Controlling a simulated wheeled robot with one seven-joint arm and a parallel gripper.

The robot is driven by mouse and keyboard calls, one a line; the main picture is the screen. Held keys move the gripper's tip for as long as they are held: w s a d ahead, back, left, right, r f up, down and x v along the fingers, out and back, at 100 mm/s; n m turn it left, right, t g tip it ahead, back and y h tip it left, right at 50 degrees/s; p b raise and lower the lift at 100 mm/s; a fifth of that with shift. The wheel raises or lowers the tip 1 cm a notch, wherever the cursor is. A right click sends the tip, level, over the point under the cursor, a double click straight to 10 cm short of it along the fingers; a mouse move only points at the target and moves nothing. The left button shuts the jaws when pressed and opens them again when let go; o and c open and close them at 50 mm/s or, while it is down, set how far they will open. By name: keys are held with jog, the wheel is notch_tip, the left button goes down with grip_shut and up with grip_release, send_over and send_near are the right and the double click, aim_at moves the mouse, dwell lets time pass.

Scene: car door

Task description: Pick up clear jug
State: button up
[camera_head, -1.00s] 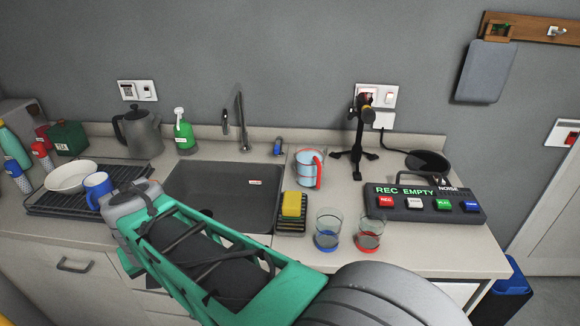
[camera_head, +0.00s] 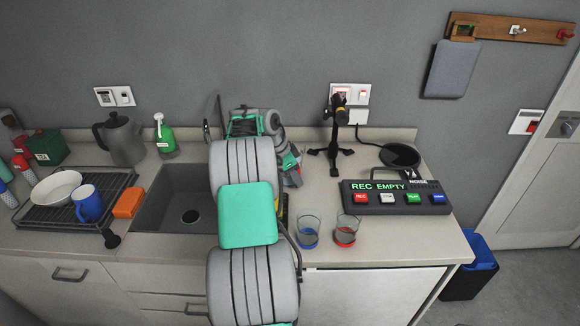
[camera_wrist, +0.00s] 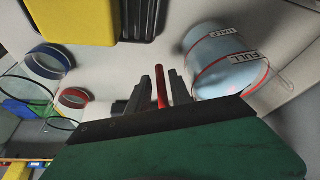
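The fingers look apart, one on each side of the handle; firm contact does not show. In the head view my gripper (camera_head: 292,168) is over the counter right of the sink, and my arm hides the jug there.
Two small glasses, one blue-based (camera_head: 308,233) and one red-based (camera_head: 346,231), stand close in front of the gripper. A yellow sponge (camera_wrist: 72,20) sits near it. A black stand (camera_head: 334,140) and a button console (camera_head: 396,197) are to the right. The sink (camera_head: 170,205) is left.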

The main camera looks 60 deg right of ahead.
jog(key=shift+s+d+f, duration=0.1)
jog(key=shift+d+f, duration=0.1)
jog(key=shift+f, duration=0.35)
grip_shut()
dwell(0.9)
jog(key=shift+r, duration=0.15)
